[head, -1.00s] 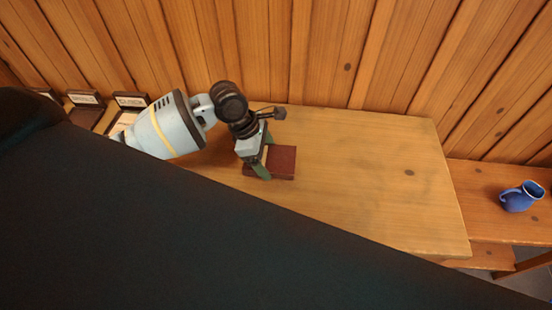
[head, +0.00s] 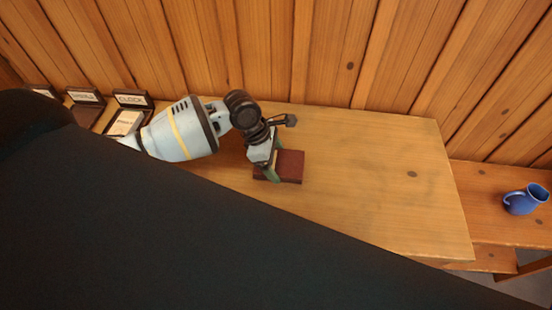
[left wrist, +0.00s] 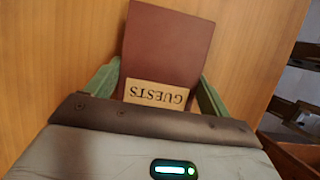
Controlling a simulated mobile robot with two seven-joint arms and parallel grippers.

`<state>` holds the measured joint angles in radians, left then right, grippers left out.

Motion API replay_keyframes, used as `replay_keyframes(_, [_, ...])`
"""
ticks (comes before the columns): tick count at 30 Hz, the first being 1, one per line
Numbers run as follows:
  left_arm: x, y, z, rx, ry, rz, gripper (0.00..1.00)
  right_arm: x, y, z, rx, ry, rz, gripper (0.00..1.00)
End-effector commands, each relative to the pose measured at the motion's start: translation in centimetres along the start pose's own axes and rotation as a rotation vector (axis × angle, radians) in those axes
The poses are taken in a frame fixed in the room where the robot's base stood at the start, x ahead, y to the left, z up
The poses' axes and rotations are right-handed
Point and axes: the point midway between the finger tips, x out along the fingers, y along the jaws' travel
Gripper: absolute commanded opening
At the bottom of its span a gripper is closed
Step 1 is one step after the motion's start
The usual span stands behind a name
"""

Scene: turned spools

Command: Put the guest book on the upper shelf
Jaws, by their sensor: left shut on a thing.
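The guest book is a dark red book (head: 289,165) over the wooden table, seen in the head view. In the left wrist view the book (left wrist: 165,50) carries a cream label reading GUESTS, upside down in that picture. My left gripper (head: 273,166) has its green fingers on either side of the book and is shut on it. I cannot tell whether the book touches the table top or hangs just above it. The upper shelf cannot be made out for certain. My right gripper is not in view.
The wooden table (head: 375,190) is bare to the right of the book. Labelled dark boxes, one reading CLOCK (head: 132,99), stand at the left by the plank wall. A large dark shape covers the lower left.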

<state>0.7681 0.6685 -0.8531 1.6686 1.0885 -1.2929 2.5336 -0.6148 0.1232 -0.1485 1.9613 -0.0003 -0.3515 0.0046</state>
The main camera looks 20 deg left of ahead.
Motion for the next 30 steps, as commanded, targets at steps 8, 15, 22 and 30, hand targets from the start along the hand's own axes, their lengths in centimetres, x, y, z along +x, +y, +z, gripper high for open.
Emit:
replay_keyframes(8, [0.2, 0.0, -0.1, 0.0, 0.0, 0.001, 1.0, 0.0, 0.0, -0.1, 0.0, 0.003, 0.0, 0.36])
replay_keyframes(15, [0.2, 0.0, -0.1, 0.0, 0.0, 0.0, 1.0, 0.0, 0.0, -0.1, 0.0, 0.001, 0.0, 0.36])
replay_keyframes(22, [-2.2, 0.1, 0.1, 0.002, -0.001, 0.005, 1.0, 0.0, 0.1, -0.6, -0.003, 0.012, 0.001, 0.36])
replay_keyframes(30, [-7.6, 0.1, 0.1, 0.0, -0.001, 0.005, 1.0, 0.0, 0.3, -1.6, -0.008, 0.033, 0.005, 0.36])
